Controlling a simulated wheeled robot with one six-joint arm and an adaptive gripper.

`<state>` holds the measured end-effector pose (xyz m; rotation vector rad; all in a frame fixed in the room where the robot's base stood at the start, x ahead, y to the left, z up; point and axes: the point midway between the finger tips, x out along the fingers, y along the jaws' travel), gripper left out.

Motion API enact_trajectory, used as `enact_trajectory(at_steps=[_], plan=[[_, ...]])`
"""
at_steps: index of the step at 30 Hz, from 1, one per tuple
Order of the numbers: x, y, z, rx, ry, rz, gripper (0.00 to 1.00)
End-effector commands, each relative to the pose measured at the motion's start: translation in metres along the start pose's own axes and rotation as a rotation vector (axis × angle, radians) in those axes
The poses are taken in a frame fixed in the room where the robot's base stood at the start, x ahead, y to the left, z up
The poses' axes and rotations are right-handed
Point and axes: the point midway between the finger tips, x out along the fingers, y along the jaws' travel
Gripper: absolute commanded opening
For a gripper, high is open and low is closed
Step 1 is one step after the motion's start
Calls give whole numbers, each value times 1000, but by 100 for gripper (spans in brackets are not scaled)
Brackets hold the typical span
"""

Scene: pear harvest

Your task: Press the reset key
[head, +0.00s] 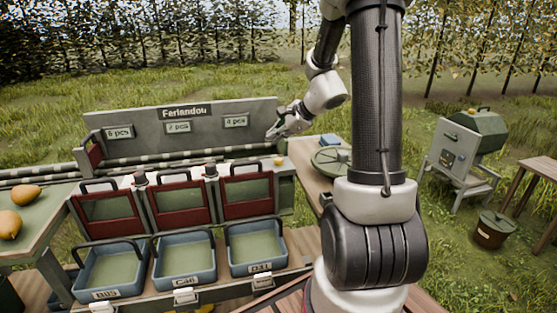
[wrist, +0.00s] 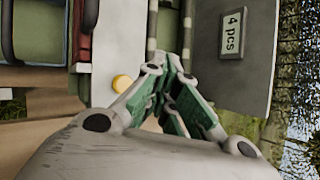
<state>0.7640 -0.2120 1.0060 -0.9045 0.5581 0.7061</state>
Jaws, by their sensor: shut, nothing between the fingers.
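A round yellow button (wrist: 122,83) sits on a pale panel in the wrist view, left of my fingers; I take it for the reset key, though I see no label on it. In the head view the small yellow button (head: 279,161) is at the right end of the sorting bench. My gripper (head: 273,135) is shut and empty, above and behind the button, close to the back board. In the wrist view its green-padded fingers (wrist: 170,62) come together to the right of the button, apart from it.
The back board (head: 133,116) carries the name Ferlandou and several pcs plaques. Dark red gates (head: 247,212) with handles stand before the rollers. Blue crates (head: 184,284) sit in front. Pears (head: 27,195) lie on a table at left. A round green lid (head: 331,160) lies right of the bench.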

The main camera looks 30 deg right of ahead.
Motion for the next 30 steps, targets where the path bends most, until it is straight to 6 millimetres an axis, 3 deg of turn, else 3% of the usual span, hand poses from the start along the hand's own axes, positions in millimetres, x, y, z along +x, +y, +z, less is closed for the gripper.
enact_trajectory(at_steps=[12,30], plan=[[31,23,-23,1,0,0,0],[34,25,-25,-1,0,0,0]])
